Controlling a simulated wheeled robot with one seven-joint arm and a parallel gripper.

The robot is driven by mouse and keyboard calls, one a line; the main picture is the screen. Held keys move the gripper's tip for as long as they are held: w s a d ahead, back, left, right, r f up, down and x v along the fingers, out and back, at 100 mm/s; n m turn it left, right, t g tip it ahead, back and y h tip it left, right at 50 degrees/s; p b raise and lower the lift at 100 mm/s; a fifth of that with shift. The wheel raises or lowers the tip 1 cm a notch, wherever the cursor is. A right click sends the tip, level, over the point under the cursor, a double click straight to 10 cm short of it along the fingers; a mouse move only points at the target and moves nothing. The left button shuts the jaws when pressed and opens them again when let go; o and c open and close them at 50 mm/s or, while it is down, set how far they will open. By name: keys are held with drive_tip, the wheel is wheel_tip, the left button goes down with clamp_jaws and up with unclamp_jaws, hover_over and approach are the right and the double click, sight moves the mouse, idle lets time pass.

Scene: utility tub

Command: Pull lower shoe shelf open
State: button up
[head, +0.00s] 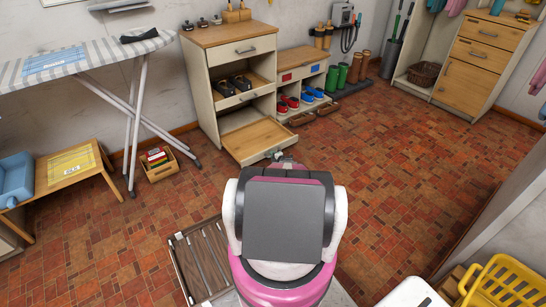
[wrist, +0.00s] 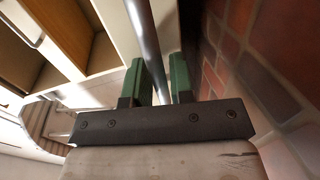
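The shoe cabinet (head: 203,75) stands against the back wall in the head view. Its lower shelf (head: 256,137) is slid out toward me, with its bare wooden floor showing and its front low over the tiles. Black shoes (head: 235,84) sit on the shelf above it. My gripper (head: 277,156) is at the lower shelf's front edge, partly hidden by my own body. In the wrist view my gripper's green fingers (wrist: 160,82) lie on either side of a metal bar handle (wrist: 145,35), close against it. The cabinet fills the upper left there.
A low shoe bench (head: 302,68) with red and blue shoes stands right of the cabinet, green boots (head: 338,77) beyond. An ironing board (head: 95,55) and a book crate (head: 159,163) are left. A slatted rack (head: 202,262) lies beside my base. Floor at right is clear.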

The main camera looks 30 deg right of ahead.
drive_tip(key=shift+o, duration=0.8)
drive_tip(key=v, duration=0.7)
drive_tip(key=shift+s, duration=0.25)
drive_tip(key=shift+d, duration=0.1)
